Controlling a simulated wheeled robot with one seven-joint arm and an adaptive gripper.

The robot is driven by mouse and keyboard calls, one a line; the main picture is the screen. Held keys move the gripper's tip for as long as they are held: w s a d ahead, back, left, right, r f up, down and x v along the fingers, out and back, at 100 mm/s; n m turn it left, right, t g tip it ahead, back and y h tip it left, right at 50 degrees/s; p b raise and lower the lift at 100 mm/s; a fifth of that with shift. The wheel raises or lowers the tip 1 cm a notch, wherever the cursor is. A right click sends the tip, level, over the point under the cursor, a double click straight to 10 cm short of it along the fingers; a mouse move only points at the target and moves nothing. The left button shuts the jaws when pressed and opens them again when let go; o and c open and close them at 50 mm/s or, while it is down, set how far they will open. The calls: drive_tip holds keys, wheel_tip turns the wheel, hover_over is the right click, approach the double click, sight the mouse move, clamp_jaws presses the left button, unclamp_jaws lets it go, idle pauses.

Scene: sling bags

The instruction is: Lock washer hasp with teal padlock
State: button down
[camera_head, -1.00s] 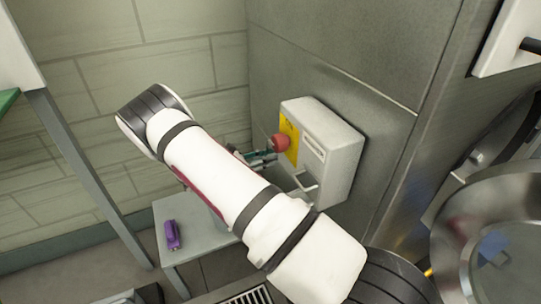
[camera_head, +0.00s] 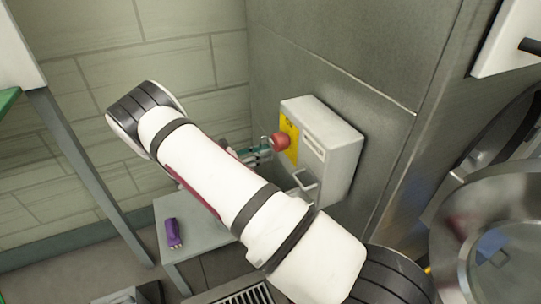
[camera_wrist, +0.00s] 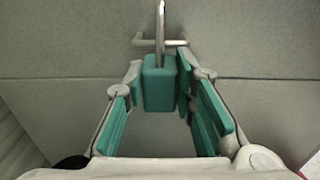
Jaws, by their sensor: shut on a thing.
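In the wrist view, a teal padlock (camera_wrist: 160,86) sits upright between the fingers of my gripper (camera_wrist: 160,92), which is shut on it. Its bright metal shackle (camera_wrist: 160,30) points away past the fingertips. A thin metal bar (camera_wrist: 178,42) crosses behind the shackle; I cannot tell whether it is part of the lock. In the head view, the gripper (camera_head: 256,154) and the shackle (camera_head: 264,141) are just left of a red knob (camera_head: 281,141) on a grey wall box (camera_head: 337,165). I cannot tell whether the shackle touches anything there. I cannot make out a hasp clearly.
The box has a yellow panel (camera_head: 289,130) and a grey handle (camera_head: 305,182). A purple object (camera_head: 173,233) lies on a small grey table (camera_head: 200,240) below my arm. A round metal door (camera_head: 490,245) stands at the right. A post is at the left.

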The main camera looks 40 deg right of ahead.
drive_tip(key=shift+w+a+f+b, duration=0.1)
drive_tip(key=shift+w+a+b, duration=0.1)
drive_tip(key=shift+a, duration=0.75)
drive_tip(key=shift+w+a+r+b, duration=0.15)
drive_tip(key=shift+a+b, duration=0.1)
drive_tip(key=shift+a, duration=0.7)
drive_tip(key=shift+w+a+f+b, duration=0.15)
drive_tip(key=shift+w+a+b, duration=0.05)
drive_tip(key=shift+a, duration=0.75)
